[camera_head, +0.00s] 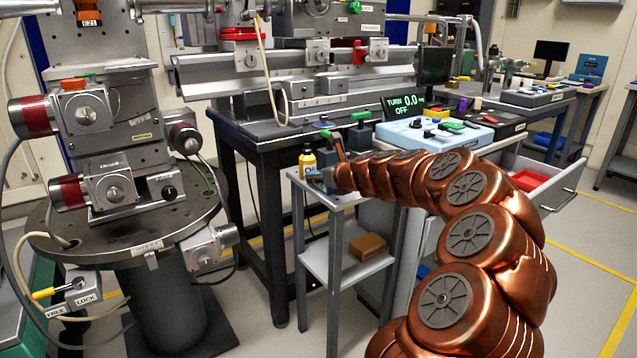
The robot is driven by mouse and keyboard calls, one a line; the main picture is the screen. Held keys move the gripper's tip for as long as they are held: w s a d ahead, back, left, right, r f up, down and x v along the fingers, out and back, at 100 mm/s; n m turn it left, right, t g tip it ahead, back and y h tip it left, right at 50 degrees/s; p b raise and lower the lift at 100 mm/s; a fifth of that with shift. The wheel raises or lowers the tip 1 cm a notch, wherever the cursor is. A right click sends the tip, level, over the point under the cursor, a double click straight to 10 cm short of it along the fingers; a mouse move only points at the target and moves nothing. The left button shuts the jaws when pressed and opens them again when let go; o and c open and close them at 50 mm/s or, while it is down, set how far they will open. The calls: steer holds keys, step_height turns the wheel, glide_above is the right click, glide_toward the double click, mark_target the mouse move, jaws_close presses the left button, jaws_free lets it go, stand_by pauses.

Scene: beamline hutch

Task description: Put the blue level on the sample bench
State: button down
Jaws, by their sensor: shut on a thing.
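My copper arm reaches from the lower right to a small side cart, and my gripper (326,176) is at its end, small and partly hidden by the wrist. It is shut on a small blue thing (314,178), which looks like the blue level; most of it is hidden. It is just above or at the cart's top, beside a yellow bottle; I cannot tell whether it touches the top. The dark bench (262,143) with the long metal rail stands behind the cart. No label shows which bench is the sample bench.
The grey cart (327,262) has a brown box (368,246) on its lower shelf. The yellow bottle (307,161) stands close to my gripper. A light blue control panel (435,133) and an open drawer (540,180) are to the right. A round instrument table (130,245) is at left.

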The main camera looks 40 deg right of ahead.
steer(key=shift+f, duration=0.1)
steer(key=c, duration=0.8)
jaws_free()
steer(key=shift+s, duration=0.1)
steer(key=p+v, duration=0.1)
steer(key=v, duration=0.4)
steer(key=p+v, duration=0.2)
steer(key=v, duration=0.3)
steer(key=shift+s+r, duration=0.1)
steer(key=shift+r, duration=0.25)
steer(key=shift+s+a+r, duration=0.1)
steer(key=shift+s+r, duration=0.05)
steer(key=shift+s, duration=0.55)
